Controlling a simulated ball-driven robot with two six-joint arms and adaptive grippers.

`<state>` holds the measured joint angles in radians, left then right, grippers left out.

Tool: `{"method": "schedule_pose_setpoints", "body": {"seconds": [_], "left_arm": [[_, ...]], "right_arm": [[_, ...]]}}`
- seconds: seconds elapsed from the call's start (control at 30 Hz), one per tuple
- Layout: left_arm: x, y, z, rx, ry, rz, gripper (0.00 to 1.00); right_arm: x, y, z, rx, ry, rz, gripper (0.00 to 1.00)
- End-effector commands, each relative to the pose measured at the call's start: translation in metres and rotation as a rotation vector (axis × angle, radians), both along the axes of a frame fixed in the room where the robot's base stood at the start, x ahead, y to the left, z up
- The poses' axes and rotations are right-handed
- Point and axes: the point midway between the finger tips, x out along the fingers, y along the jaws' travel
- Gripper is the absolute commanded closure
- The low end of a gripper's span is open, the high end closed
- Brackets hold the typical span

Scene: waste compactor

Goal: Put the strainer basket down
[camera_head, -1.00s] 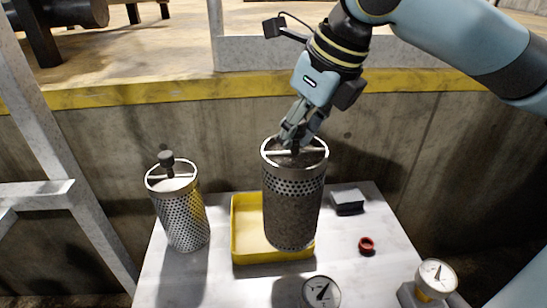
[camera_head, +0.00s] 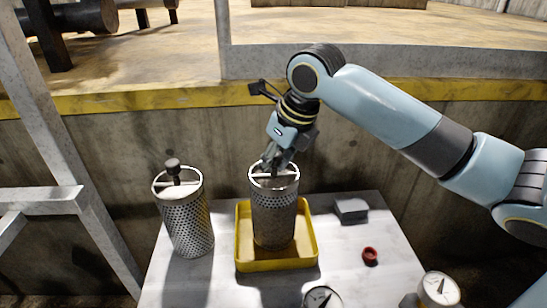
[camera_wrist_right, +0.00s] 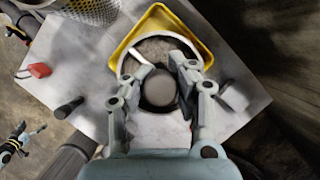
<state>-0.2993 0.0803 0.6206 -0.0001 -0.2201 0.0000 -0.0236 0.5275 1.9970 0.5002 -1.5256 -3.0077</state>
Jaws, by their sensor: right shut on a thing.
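The dirty strainer basket (camera_head: 273,215), a perforated metal cylinder with brown residue, is upright with its lower end inside the yellow tray (camera_head: 277,265). I cannot tell whether its bottom touches the tray floor. My right gripper (camera_head: 274,168) is shut on its top handle. In the right wrist view, the fingers (camera_wrist_right: 180,95) stand around a round dark knob (camera_wrist_right: 158,90) over the basket's rim. A cleaner strainer basket (camera_head: 187,222) with a dark knob stands to the left. My left gripper (camera_wrist_right: 25,138) seems to show small at the left edge of the wrist view.
The baskets and tray are on a pale table (camera_head: 350,268). Gauges (camera_head: 322,297) (camera_head: 440,288) stand at the front. A concrete wall with a yellow edge (camera_head: 440,92) rises behind.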

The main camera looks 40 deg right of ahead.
Motion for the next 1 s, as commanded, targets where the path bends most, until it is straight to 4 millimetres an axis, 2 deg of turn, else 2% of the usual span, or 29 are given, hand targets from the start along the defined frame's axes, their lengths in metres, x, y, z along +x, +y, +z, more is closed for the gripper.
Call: {"method": "schedule_pose_setpoints", "body": {"seconds": [0.37,0.4,0.6,0.87,1.0], "left_arm": [[-0.0007,-0.0017,-0.004,-0.002,0.001,0.001,0.0],[-0.0007,-0.0017,-0.0037,-0.002,0.001,0.001,0.0],[-0.0009,-0.0017,-0.0029,-0.002,0.001,0.001,0.0],[-0.001,-0.0015,-0.0026,-0.002,0.001,0.001,0.0],[-0.0013,-0.0014,0.0001,-0.002,0.002,0.001,0.0]], "right_arm": [[0.0004,0.0002,-0.005,0.0,-0.003,0.001,1.0],[-0.0001,0.0,-0.0055,0.0,0.0,0.0,0.78],[-0.0003,0.0,-0.0046,0.0,0.0,0.0,0.52],[-0.0003,-0.0001,-0.0043,0.0,0.0,0.0,0.5],[-0.0015,-0.0011,0.0039,-0.002,-0.002,0.001,0.5]]}}
